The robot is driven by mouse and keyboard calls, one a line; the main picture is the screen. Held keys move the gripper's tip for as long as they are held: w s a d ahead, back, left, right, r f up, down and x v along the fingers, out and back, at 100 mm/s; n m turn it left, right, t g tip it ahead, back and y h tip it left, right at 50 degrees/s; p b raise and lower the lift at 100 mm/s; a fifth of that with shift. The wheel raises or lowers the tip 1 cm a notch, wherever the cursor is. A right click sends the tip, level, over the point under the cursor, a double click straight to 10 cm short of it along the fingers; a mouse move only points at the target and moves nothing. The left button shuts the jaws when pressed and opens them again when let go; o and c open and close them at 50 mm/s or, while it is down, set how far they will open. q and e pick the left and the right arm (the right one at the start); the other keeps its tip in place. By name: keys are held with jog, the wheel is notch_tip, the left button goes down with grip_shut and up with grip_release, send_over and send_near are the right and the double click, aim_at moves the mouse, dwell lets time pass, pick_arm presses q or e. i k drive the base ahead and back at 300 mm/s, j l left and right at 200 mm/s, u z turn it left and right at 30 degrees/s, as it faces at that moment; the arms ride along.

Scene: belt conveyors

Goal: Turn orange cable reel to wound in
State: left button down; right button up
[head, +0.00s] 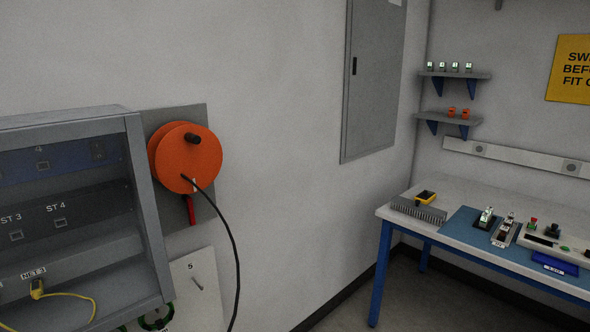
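The orange cable reel (184,162) is mounted on a grey back plate (200,116) on the wall, left of centre in the head view. A black crank knob (193,139) sticks out near the top of its face. A black cable (234,247) leaves the lower part of the reel and hangs in a curve to the bottom edge of the view. A red part (190,209) hangs just below the reel. Neither of my grippers shows in the head view.
A grey open cabinet (138,180) with labelled ports stands close on the reel's left. A white panel (205,271) is below it. A workbench (409,231) with devices stands at the right. The wall right of the reel is clear up to a grey door panel (372,90).

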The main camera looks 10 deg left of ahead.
aim_at(190, 149)
jog(key=u, duration=0.9)
jog(key=i+l+u, duration=0.1)
jog(key=u, duration=0.4)
jog(key=l+u, duration=0.1)
jog(key=u, duration=0.35)
jog(key=i+l+u, duration=0.1)
jog(key=u, duration=0.4)
jog(key=l+u, duration=0.9)
jog(key=k+l+u, duration=0.2)
jog(key=l+u, duration=0.15)
jog(key=l, duration=0.25)
jog(key=k+l+u, duration=0.2)
jog(key=k+l, duration=0.1)
jog(key=l, duration=0.25)
jog(key=k+l+u, duration=0.1)
jog(key=l, duration=0.25)
jog(key=k+l+u, duration=0.1)
jog(key=l, duration=0.2)
jog(key=k, duration=0.05)
